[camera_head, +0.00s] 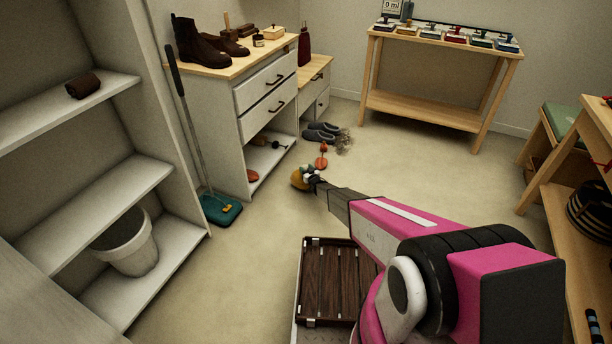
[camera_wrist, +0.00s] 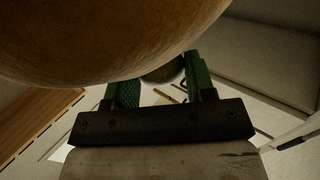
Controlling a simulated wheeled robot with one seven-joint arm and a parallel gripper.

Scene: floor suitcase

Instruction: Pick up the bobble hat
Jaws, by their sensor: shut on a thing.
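The bobble hat (camera_head: 300,180) is a small mustard-yellow shape at the far end of my arm in the head view. My gripper (camera_head: 312,178) meets it from the right. In the wrist view its large rounded orange-brown body (camera_wrist: 110,35) fills the top of the picture. My gripper (camera_wrist: 162,84) has two green fingers, shut on the hat at a dark round part (camera_wrist: 165,73), which looks like its bobble. The fingertips are partly hidden behind the hat. I cannot tell how far the hat is above the floor.
A wooden slatted tray (camera_head: 338,285) lies below my arm. Red-orange objects (camera_head: 322,160) and grey slippers (camera_head: 320,132) lie on the floor beyond the hat. A white drawer cabinet (camera_head: 265,100) stands left, a wooden bench (camera_head: 425,105) at the back. The floor right of my arm is clear.

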